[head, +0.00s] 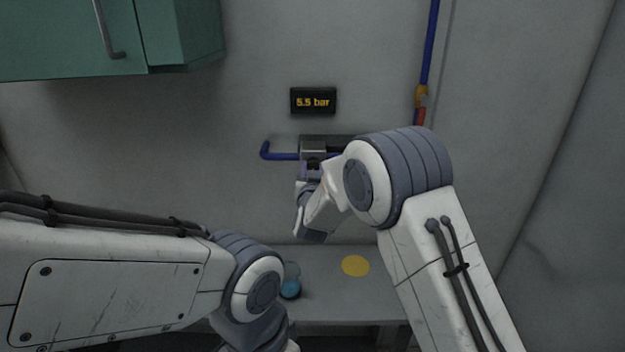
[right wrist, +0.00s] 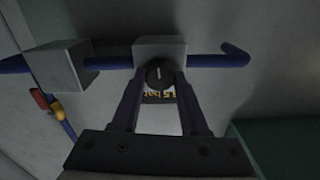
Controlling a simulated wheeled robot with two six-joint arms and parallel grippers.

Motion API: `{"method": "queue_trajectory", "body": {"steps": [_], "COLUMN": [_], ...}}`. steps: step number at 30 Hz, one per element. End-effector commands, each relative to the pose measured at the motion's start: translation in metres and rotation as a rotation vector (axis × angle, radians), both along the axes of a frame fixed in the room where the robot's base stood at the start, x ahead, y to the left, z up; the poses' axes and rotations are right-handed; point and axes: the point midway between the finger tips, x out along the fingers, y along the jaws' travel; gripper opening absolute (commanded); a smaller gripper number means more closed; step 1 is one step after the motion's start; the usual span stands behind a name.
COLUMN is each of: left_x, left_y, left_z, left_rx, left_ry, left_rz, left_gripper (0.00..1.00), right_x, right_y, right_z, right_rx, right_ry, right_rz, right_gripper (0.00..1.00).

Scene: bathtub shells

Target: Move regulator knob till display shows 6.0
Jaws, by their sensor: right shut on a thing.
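The display (head: 313,101) on the wall reads 5.5 bar in the head view. Below it, the grey regulator block (head: 313,146) sits on a blue pipe. In the right wrist view the round dark regulator knob (right wrist: 159,75) is on the front of the block (right wrist: 160,47). My right gripper (head: 312,166) is at the knob, and in the right wrist view its two fingers (right wrist: 160,82) are closed on the knob's sides. In the head view the knob is hidden by the gripper. My left arm comes in from the left, but its gripper fingers are not in view.
A blue pipe (head: 280,156) runs along the wall, with a vertical one (head: 431,40) at the right. A green cabinet (head: 110,40) hangs at upper left.

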Motion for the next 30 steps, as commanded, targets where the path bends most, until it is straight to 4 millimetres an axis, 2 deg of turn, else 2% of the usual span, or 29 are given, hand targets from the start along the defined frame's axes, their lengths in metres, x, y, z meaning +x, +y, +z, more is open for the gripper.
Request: {"method": "queue_trajectory", "body": {"steps": [1,11,12,13,14,25,30], "left_x": [0.000,0.000,0.000,0.000,0.000,0.000,0.000], "left_y": [0.000,0.000,0.000,0.000,0.000,0.000,0.000], "left_z": [-0.005,-0.004,-0.004,-0.004,-0.004,-0.007,-0.020], "left_rx": [0.000,0.000,0.000,0.000,0.000,0.000,0.000], "left_ry": [0.000,0.000,0.000,0.000,0.000,0.000,0.000], "left_rz": [0.000,0.000,0.000,0.000,0.000,0.000,0.000], "left_gripper": [0.50,0.50,0.50,0.50,0.50,0.50,0.50], "right_x": [0.000,0.000,0.000,0.000,0.000,-0.004,-0.027], "right_y": [0.000,0.000,0.000,0.000,0.000,0.000,0.001], "right_z": [-0.002,0.000,0.000,0.000,0.000,0.000,-0.003], "right_rx": [0.013,0.023,0.023,0.023,0.023,0.023,0.023], "right_ry": [-0.001,0.002,0.002,0.002,0.002,0.001,0.002], "right_rz": [0.000,0.000,0.000,0.000,0.000,0.001,0.003], "right_gripper": [0.00,0.00,0.55,0.67,0.74,0.74,0.74]}}
